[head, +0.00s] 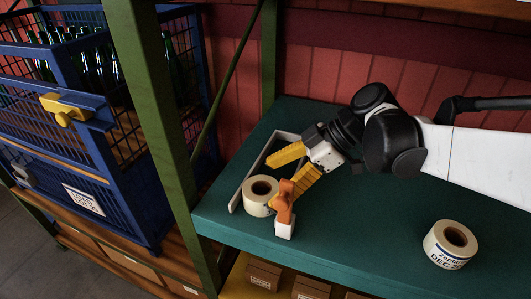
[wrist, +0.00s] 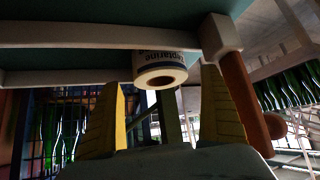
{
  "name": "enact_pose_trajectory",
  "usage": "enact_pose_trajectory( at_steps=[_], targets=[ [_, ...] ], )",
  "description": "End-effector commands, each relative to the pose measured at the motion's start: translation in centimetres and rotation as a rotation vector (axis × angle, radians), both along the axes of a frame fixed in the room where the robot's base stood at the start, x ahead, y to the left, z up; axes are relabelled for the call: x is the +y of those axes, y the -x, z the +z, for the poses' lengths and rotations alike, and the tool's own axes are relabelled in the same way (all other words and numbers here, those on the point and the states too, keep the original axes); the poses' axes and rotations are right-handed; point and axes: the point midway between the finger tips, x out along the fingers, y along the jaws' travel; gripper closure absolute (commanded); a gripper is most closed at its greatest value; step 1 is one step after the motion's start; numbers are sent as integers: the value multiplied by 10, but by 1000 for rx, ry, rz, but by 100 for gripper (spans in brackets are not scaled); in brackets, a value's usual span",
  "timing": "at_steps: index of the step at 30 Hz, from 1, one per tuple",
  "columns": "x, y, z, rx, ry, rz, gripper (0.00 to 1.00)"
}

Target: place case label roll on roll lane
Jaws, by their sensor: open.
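A cream label roll (head: 258,203) stands on the teal shelf inside the grey-walled lane (head: 246,182), near its front end, hole facing up. In the wrist view the roll (wrist: 160,66) appears between the fingers, beyond their tips, with dark printing. My gripper (head: 273,182) has its yellow fingers spread and open, one behind the roll and one beside its right. I cannot tell whether a finger touches it. A second cream roll (head: 449,246), with blue and dark printing, stands on the shelf at the right, apart from the gripper.
An orange post on a white base (head: 285,226) stands at the lane's front right, close to the lower finger. A green upright (head: 165,120) rises left of the shelf. A blue crate (head: 110,165) of green bottles stands beyond it. The shelf between the rolls is clear.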

Motion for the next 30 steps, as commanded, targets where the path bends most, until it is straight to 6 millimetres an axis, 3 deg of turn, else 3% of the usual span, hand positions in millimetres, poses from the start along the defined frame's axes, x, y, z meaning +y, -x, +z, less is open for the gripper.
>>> enact_pose_trajectory(
  at_steps=[3,9,17,23,30],
  targets=[
    [-21,-2,24,0,0,-4,9],
    [-48,-3,49,0,0,-1,9],
    [-63,4,54,39,48,-87,9],
    [-90,35,26,167,232,-534,9],
    [-153,72,-8,184,281,-1261,9]
  ],
)
